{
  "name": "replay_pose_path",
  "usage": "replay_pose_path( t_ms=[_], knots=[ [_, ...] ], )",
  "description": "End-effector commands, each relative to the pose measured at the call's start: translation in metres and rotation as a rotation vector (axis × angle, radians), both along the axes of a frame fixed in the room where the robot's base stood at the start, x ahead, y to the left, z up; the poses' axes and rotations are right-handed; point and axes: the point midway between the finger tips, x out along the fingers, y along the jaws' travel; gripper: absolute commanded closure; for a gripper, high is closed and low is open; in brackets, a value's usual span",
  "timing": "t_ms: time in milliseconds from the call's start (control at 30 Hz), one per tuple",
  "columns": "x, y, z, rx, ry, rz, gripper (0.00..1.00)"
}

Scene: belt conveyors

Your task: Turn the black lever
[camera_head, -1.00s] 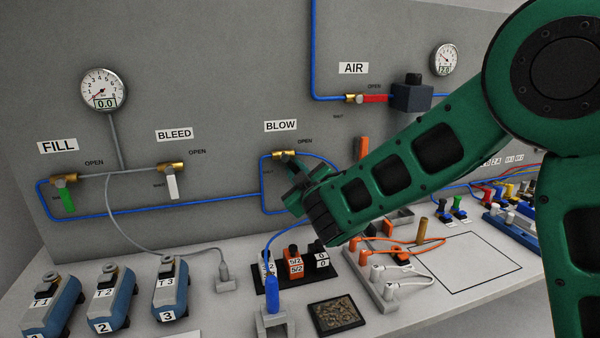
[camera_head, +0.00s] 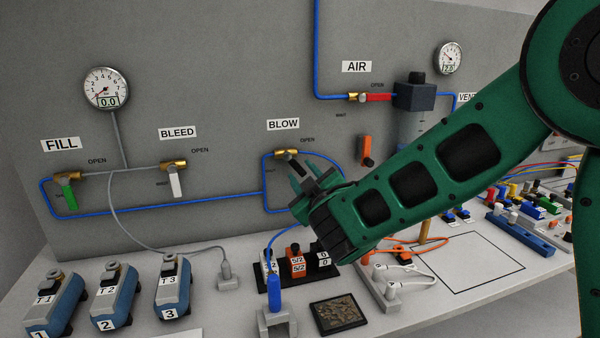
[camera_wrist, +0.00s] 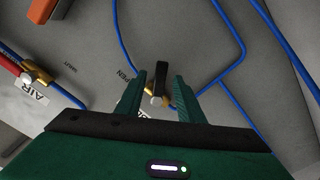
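The black lever (camera_wrist: 161,76) belongs to the brass valve (camera_head: 284,154) under the BLOW sign on the grey panel. In the head view the lever (camera_head: 297,161) slants down to the right, partly hidden by my gripper. My gripper (camera_head: 312,180) is in front of this valve. In the wrist view my gripper (camera_wrist: 160,84) is open, with one finger on each side of the lever. A gap shows between the lever and each finger.
Blue tubing (camera_head: 263,178) runs around the valve. The red AIR lever (camera_head: 379,98), white BLEED lever (camera_head: 176,185) and green FILL lever (camera_head: 68,190) sit on the same panel. An orange part (camera_head: 366,149) is right of my gripper. Connectors and blocks stand on the table below.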

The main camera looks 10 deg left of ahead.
Motion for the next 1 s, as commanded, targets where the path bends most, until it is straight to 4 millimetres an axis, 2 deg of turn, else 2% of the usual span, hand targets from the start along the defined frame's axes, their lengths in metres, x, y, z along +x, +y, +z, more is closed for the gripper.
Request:
replay_pose_path(
  t_ms=[100,333,500,767,800,933,1000],
  knots=[
    [-0.024,-0.008,0.000,-0.002,0.000,0.004,0.66],
    [-0.054,-0.022,0.000,-0.001,0.001,0.003,0.66],
    [-0.064,-0.026,0.000,0.000,0.001,0.003,0.66],
    [-0.065,-0.027,0.000,0.001,0.001,0.002,0.66],
    [-0.065,-0.027,0.000,0.000,0.000,0.002,0.70],
    [-0.064,-0.028,-0.001,-0.023,-0.004,0.001,1.00],
    [-0.063,-0.030,-0.004,-0.066,-0.010,0.002,1.00]
  ],
)
